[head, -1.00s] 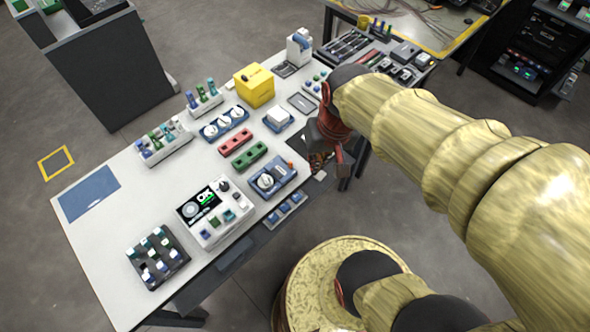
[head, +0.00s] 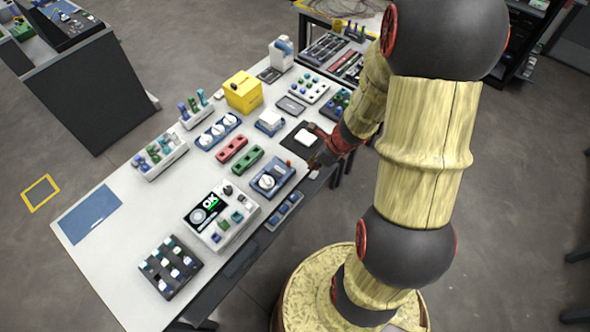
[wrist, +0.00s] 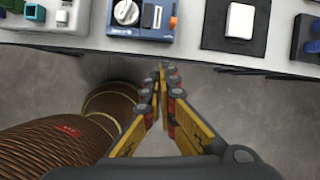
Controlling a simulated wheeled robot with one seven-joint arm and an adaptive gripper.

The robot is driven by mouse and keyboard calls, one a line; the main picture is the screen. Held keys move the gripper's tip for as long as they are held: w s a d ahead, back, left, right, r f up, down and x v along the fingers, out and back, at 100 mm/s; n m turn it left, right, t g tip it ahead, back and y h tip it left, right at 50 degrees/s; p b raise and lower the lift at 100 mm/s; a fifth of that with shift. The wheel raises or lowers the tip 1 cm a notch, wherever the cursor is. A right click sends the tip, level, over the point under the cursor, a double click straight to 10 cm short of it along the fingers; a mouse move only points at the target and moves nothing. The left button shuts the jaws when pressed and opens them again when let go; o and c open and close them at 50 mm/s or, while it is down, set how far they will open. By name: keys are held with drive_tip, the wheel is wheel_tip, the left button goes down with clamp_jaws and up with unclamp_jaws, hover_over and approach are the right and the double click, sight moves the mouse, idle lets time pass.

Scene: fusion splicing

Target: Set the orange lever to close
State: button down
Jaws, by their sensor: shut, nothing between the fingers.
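The orange lever (head: 289,162) is a small orange piece at the far right corner of a blue device (head: 262,191) with a round white knob. In the wrist view the orange lever (wrist: 173,23) stands at the right side of the blue device (wrist: 152,33), near the top of the picture. My gripper (head: 315,163) is beside the table's edge, just right of the device. In the wrist view my gripper's fingertips (wrist: 161,68) are together, empty, and apart from the lever, below the table edge in the picture. The lever's exact tilt is too small to tell.
A black mat with a white block (head: 306,137) lies near my gripper. A white panel with a screen (head: 207,212) and a row of blue pieces (head: 284,212) are close to the device. Red (head: 232,149) and green (head: 247,160) blocks lie behind it. Open floor lies beyond the table edge.

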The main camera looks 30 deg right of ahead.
sight(289, 163)
drive_tip(key=shift+w+d+m, duration=0.1)
drive_tip(key=shift+d+m, duration=0.35)
drive_tip(key=shift+m, duration=0.45)
drive_tip(key=shift+f, duration=0.1)
drive_tip(key=b+x, duration=0.1)
drive_tip(key=x, duration=0.2)
drive_tip(key=w+b+x, duration=0.1)
drive_tip(key=b+x, duration=0.1)
drive_tip(key=x, duration=0.2)
drive_tip(key=w+r+b+x, duration=0.1)
drive_tip(key=b+x, duration=0.1)
drive_tip(key=x, duration=0.2)
drive_tip(key=shift+w+a, duration=0.2)
drive_tip(key=shift+a, duration=0.1)
drive_tip(key=shift+w+a, duration=0.2)
drive_tip(key=shift+w, duration=0.45)
